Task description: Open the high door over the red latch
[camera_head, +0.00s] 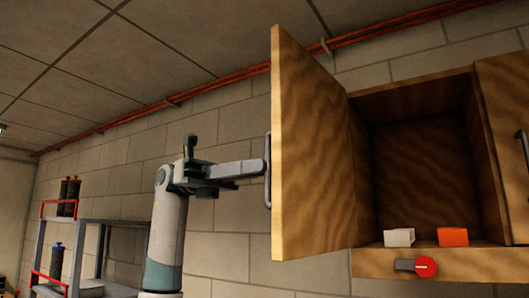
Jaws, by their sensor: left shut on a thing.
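The high wooden door (315,150) stands swung wide open on the left of the wall cabinet (369,108). The red latch (425,267) is a round red knob with a grey part on the cabinet's bottom front edge. My left gripper (262,168) is shut on the door's metal handle (268,170) at the door's left edge. The exact grip is partly hidden by the door edge. My right gripper is not in view.
A white block (399,237) and an orange block (453,237) sit inside the cabinet. A second door (508,130) with a dark handle is at the right. A shelf rack (105,235) with dark bottles stands at the left.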

